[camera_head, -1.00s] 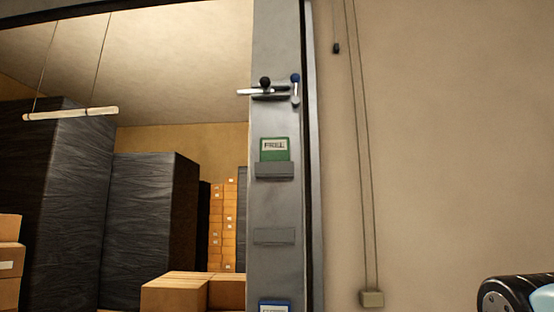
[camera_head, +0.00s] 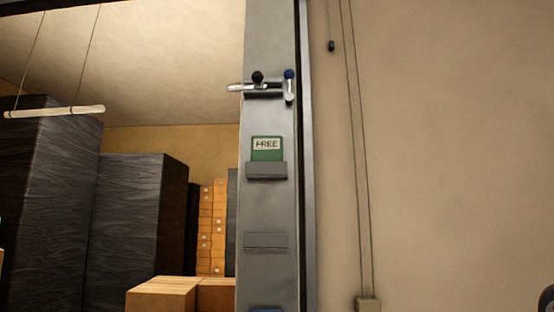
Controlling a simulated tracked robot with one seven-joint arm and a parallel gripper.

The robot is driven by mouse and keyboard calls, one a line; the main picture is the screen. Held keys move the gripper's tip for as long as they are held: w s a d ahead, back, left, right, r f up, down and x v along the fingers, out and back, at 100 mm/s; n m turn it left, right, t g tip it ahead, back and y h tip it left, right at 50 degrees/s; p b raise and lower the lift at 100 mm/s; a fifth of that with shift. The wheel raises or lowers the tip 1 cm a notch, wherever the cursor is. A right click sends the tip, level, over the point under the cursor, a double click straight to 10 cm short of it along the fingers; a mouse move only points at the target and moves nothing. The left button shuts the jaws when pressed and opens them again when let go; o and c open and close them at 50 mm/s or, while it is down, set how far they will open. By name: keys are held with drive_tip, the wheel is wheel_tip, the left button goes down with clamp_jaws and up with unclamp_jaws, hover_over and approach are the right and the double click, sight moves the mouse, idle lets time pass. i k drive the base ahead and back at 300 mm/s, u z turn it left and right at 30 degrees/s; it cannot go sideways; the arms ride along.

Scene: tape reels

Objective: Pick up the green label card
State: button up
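The green label card (camera_head: 267,150) carries a white panel reading "FREE". It stands upright in a grey metal holder (camera_head: 267,171) on the grey door post (camera_head: 266,213), and its lower edge is hidden by the holder. My gripper is not in view. A dark piece at the lower right corner is cut off by the frame edge, and I cannot tell what it is.
A latch with a black knob (camera_head: 257,77) and a blue-topped lever (camera_head: 290,86) sits above the card. A second, empty-looking holder (camera_head: 266,240) is below. Cartons (camera_head: 162,294) and dark wrapped stacks (camera_head: 124,225) stand beyond the opening.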

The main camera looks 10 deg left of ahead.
sight(264, 148)
drive_tip(key=u, duration=0.05)
drive_tip(key=k, duration=1.1)
drive_tip(key=u, duration=0.4)
drive_tip(key=i, duration=1)
drive_tip(key=z, duration=0.05)
